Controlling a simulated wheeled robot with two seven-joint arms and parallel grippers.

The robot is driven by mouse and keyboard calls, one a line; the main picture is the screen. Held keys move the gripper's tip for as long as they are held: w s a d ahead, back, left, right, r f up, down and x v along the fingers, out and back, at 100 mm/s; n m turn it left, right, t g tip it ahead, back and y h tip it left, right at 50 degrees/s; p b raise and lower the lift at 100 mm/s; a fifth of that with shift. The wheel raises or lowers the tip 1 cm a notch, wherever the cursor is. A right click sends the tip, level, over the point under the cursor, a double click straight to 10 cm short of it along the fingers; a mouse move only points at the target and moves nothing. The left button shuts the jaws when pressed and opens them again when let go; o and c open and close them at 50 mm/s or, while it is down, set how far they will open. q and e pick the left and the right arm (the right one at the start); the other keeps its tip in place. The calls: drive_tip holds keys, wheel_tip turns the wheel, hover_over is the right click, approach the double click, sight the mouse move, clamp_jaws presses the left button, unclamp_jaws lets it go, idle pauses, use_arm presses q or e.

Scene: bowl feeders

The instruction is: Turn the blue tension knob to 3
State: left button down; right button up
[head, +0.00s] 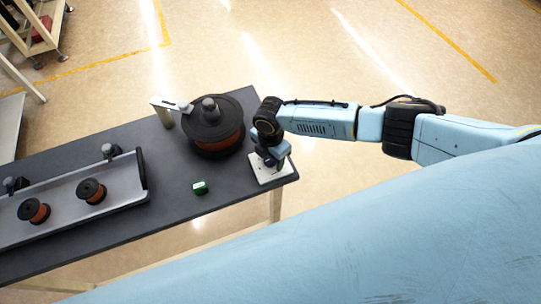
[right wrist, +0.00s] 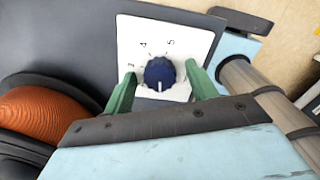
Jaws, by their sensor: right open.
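The blue tension knob (right wrist: 160,73) sits on a white dial plate (right wrist: 193,38) in the right wrist view. The digits 3, 4 and 5 show around its left and upper side. A pale mark on the knob points toward the bottom of that picture, away from these digits. My right gripper (right wrist: 159,70) is open, with one green finger on each side of the knob; a gap shows on both sides. In the head view my right gripper (head: 269,157) is over the white plate (head: 280,174) at the table's right end and mostly hides the knob. My left gripper is not in view.
A large dark reel with orange-brown winding (head: 215,138) stands left of the plate, beside a small metal bracket (head: 165,105). A small green object (head: 200,187) lies on the dark table (head: 170,170). A grey tray (head: 64,193) with two small spools is at left.

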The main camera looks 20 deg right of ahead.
drive_tip(key=c, duration=1)
drive_tip(key=m+p, duration=0.2)
drive_tip(key=m, duration=0.2)
drive_tip(key=shift+r+m+p, duration=0.15)
drive_tip(key=shift+m+p, duration=0.15)
drive_tip(key=shift+p, duration=0.1)
drive_tip(key=m+p, duration=0.2)
drive_tip(key=m, duration=0.3)
drive_tip(key=m+p, duration=0.2)
drive_tip(key=m, duration=0.3)
drive_tip(key=shift+s+a+m, duration=0.1)
drive_tip(key=shift+m, duration=0.3)
drive_tip(key=shift+m+p, duration=0.75)
drive_tip(key=shift+m, duration=1.35)
